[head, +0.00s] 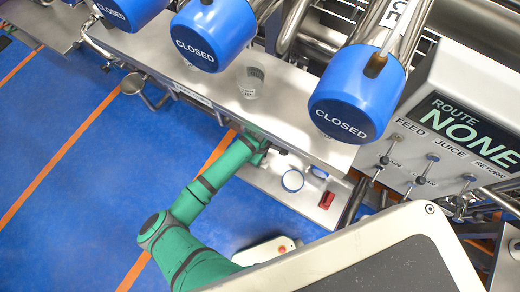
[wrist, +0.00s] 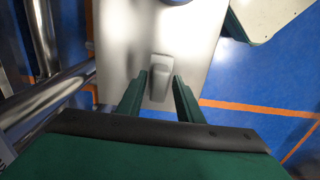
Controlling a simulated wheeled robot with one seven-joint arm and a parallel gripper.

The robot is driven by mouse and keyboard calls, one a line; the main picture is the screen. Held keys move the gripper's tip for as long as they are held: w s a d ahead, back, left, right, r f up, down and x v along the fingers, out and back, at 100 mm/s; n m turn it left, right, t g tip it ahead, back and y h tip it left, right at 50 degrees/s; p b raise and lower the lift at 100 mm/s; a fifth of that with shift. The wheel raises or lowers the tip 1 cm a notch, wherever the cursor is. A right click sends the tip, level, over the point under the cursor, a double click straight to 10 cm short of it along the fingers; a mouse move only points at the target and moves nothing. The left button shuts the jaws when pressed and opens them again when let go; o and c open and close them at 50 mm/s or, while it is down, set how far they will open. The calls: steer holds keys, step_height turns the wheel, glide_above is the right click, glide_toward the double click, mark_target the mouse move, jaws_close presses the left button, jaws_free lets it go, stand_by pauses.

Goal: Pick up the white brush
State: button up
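A pale grey-white block-like thing, which looks like the white brush (wrist: 160,82), lies on the metal shelf (wrist: 125,35) in the wrist view. My gripper (wrist: 159,78) is open, with one green finger on each side of it. I cannot tell whether the fingers are level with it or still above it, and no contact shows. In the head view my gripper (head: 278,151) is at the lower shelf, partly under the upper counter's edge. I cannot make out the brush in that view.
On the lower shelf (head: 262,183), a blue-rimmed round thing (head: 292,181) and a red object (head: 326,200) lie right of my gripper. A clear cup (head: 250,82) stands on the upper counter (head: 290,112), which overhangs the shelf. Blue floor (head: 90,150) is open at left.

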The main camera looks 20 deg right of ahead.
jaws_close()
steer(key=shift+r, duration=0.15)
steer(key=shift+r, duration=0.6)
steer(key=s+a+r, duration=0.8)
steer(key=a+r, duration=0.3)
steer(key=shift+s+r, duration=0.3)
